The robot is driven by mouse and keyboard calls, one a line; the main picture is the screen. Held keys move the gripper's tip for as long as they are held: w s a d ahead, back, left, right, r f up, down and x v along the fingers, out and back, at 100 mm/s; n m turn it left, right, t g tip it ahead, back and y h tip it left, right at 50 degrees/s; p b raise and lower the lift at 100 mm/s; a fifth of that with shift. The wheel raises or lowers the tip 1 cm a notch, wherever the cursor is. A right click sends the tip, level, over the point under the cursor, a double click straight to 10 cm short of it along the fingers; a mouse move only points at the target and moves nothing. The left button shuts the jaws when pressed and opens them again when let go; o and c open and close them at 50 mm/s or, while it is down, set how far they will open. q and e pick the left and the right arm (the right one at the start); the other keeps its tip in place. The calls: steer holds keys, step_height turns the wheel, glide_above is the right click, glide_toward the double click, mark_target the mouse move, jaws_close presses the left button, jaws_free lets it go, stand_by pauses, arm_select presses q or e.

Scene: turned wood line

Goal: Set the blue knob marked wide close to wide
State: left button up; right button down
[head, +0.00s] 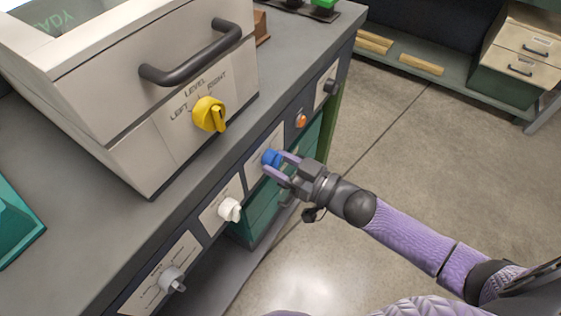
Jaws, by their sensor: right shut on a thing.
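The blue knob (270,157) sits on a pale label plate on the front edge of the grey bench. My right gripper (274,165) is shut on the blue knob, with a finger on each side of it. The fingers and hand cover part of the knob, and the plate's markings are too small to read here. My left gripper does not show in the head view.
A yellow knob (209,114) marked left, level and right is on the cream machine (120,100) above. A white knob (229,209), a grey knob (172,279) and an orange button (300,121) share the bench front. Open floor lies to the right.

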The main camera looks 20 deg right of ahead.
arm_select(q)
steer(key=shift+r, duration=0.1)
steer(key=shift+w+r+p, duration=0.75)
steer(key=shift+p, duration=0.15)
arm_select(e)
steer(key=shift+w+d+n, duration=0.1)
steer(key=shift+d+n, duration=0.05)
steer(key=shift+n, duration=8.65)
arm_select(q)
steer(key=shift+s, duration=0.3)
